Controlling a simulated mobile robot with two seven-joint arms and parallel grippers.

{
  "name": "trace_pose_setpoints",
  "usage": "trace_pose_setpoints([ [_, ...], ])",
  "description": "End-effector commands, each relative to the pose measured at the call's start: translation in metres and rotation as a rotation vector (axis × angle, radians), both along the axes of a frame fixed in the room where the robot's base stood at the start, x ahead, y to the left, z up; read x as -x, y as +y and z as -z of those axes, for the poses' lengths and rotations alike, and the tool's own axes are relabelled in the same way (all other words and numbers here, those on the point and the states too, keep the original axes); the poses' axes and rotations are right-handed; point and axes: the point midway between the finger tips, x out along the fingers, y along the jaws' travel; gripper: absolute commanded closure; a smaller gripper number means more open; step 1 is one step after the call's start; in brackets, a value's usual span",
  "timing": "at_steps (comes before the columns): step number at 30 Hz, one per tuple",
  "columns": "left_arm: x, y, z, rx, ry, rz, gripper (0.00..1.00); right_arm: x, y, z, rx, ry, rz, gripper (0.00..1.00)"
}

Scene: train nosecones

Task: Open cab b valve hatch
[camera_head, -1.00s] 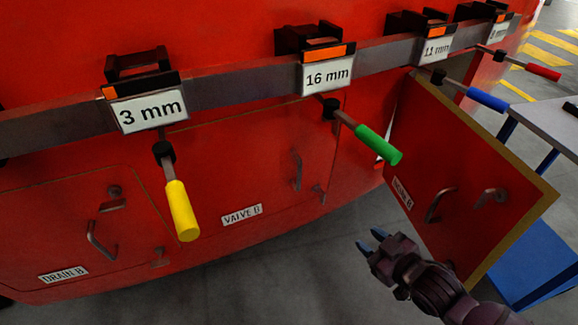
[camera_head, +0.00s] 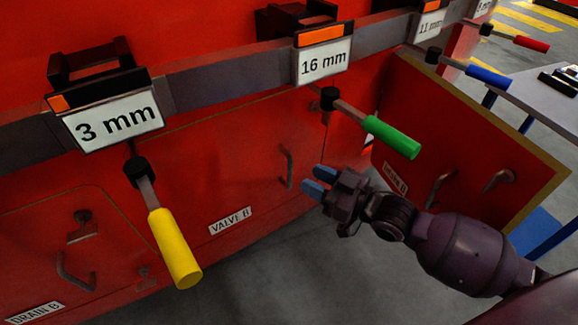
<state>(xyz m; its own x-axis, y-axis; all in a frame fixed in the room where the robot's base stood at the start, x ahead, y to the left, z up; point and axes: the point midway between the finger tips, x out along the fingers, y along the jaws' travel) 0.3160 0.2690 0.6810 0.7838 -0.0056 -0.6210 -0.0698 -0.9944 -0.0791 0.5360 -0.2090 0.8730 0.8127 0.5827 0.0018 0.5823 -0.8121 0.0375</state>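The valve B hatch (camera_head: 222,165) is a red panel low on the red cab wall, labelled VALVE B (camera_head: 230,220), and it looks closed. Its curved handle (camera_head: 287,168) is near its right side, with a small latch fitting (camera_head: 318,115) partly hidden behind a tool. My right gripper (camera_head: 312,182) reaches in from the right, just right of and below the handle, apart from it. Its two blue-tipped fingers are slightly apart with nothing between them. My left gripper is not in view.
Hex keys with yellow (camera_head: 175,248), green (camera_head: 391,137), blue (camera_head: 488,76) and red (camera_head: 532,42) grips hang from the grey rail (camera_head: 215,84). Another hatch (camera_head: 470,150) stands open at right. The drain B hatch (camera_head: 110,240) is at lower left. A table (camera_head: 545,95) stands at far right.

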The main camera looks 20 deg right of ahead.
Motion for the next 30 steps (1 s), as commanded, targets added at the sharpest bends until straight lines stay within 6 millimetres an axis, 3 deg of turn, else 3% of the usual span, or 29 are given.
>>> trace_pose_setpoints([
  [12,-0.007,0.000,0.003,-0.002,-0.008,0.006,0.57,-0.047,0.034,0.001,0.000,0.001,0.000,0.63],
  [26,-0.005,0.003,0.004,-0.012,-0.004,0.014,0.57,-0.054,0.039,0.000,0.002,0.001,0.000,0.63],
  [30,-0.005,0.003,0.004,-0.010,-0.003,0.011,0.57,-0.054,0.039,0.000,0.001,0.002,0.000,0.84],
])
